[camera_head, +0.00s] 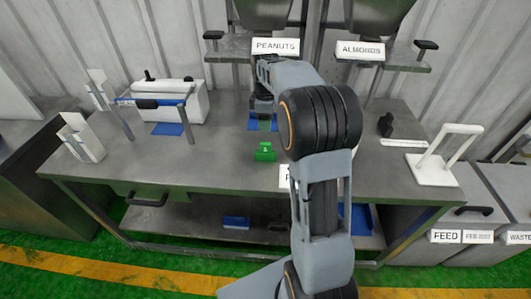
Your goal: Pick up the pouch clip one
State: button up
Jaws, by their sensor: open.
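A small green block (265,152) with a pale mark on its face sits on the grey metal table, near its middle. It looks like the pouch clip, but the mark is too small to read. My gripper (263,116) is behind the green block in the picture, above a blue flat piece (254,126). The gripper is open and apart from the green block. My arm link hides part of the gripper and the table to its right.
The grey table (220,165) has a white box machine (180,102) at left and a white stand (436,165) at right. PEANUTS (275,46) and ALMONDS (360,50) signs hang behind. A blue item (236,222) lies on the lower shelf. Table left of the green block is clear.

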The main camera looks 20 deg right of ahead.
aim_at(266, 143)
notch_tip(266, 143, down, 12)
jog(key=shift+f+p, duration=0.1)
jog(key=shift+p, duration=0.3)
dwell(0.3)
jog(key=shift+c, duration=0.4)
grip_shut()
